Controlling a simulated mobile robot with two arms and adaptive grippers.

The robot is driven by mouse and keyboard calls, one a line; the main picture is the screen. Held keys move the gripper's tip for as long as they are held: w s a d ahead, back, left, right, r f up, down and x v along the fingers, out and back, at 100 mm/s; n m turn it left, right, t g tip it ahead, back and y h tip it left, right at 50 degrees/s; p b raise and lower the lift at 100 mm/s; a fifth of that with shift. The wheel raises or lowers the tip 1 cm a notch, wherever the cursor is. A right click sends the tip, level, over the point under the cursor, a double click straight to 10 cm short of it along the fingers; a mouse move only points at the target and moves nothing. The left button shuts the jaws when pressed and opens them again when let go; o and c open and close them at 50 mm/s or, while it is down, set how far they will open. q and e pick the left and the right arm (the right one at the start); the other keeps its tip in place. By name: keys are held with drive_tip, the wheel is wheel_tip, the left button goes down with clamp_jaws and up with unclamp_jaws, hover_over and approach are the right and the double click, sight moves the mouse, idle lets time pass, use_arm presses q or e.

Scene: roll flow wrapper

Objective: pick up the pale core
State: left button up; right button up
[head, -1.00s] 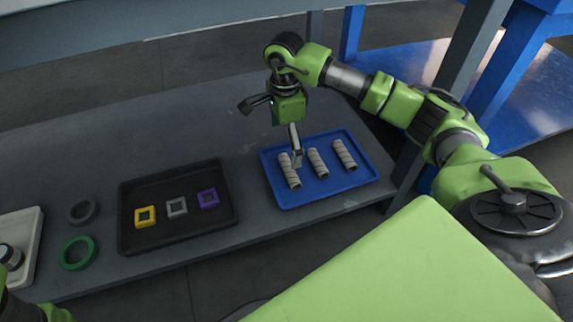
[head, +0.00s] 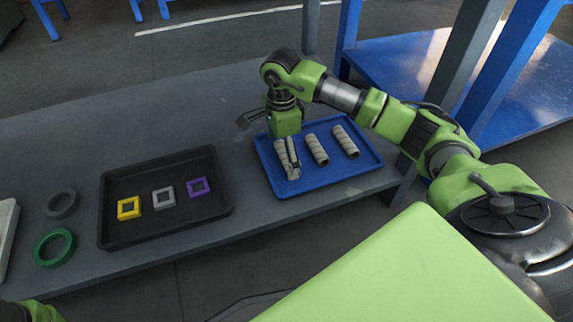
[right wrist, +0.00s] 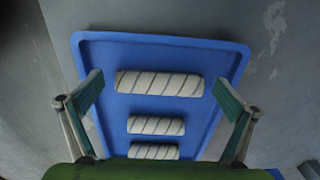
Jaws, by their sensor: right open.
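Three pale cores with dark spiral lines lie side by side in a blue tray (head: 285,191): a left core (head: 281,151), a middle core (head: 317,149) and a right core (head: 346,141). My right gripper (head: 292,168) points down at the left core and partly hides it. In the right wrist view, the fingers (right wrist: 163,86) are spread wide, with the largest-looking core (right wrist: 160,83) between them, clear of both. The other two cores (right wrist: 156,125) lie below it there. My left gripper is out of view.
A black tray (head: 108,222) with yellow, grey and purple square frames stands left of the blue tray. Grey and green rings (head: 55,247) lie further left. A grey table leg and a blue bench stand at the right. The bench top behind the trays is clear.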

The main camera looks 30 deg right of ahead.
drive_tip(key=shift+c, duration=0.4)
drive_tip(key=c, duration=0.9)
